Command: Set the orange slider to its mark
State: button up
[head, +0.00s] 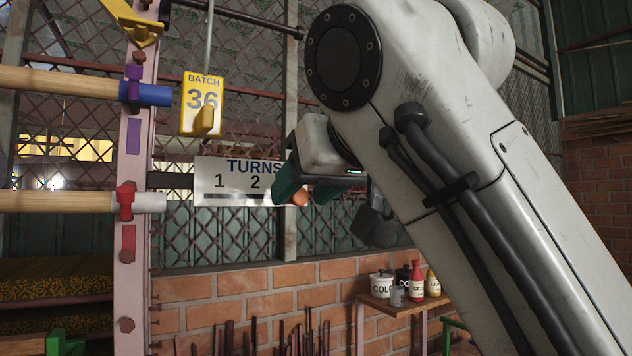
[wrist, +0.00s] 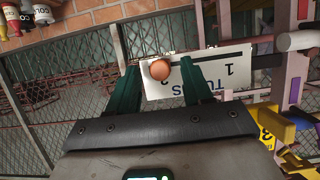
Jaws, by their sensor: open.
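The orange slider knob (wrist: 160,69) is a round ball on the white TURNS plate (wrist: 225,84), which looks upside down in the wrist view. The knob shows partly in the head view (head: 300,196), at the right end of what I see of the plate (head: 215,170). The numbers 1 and 2 are readable above a dark slot; the rest of the plate is hidden by my gripper. My gripper (wrist: 160,62) is open, its teal fingers on either side of the knob. Contact cannot be told. No distinct target mark is identifiable.
A yellow BATCH 36 tag (head: 202,104) hangs above the plate. A pink post (head: 133,240) with wooden-handled bars (head: 60,200) stands at left. A small table (head: 400,305) with pots and bottles is at lower right. Wire mesh (head: 225,235) lies behind.

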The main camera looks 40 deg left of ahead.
jog(key=shift+c, duration=0.4)
grip_shut()
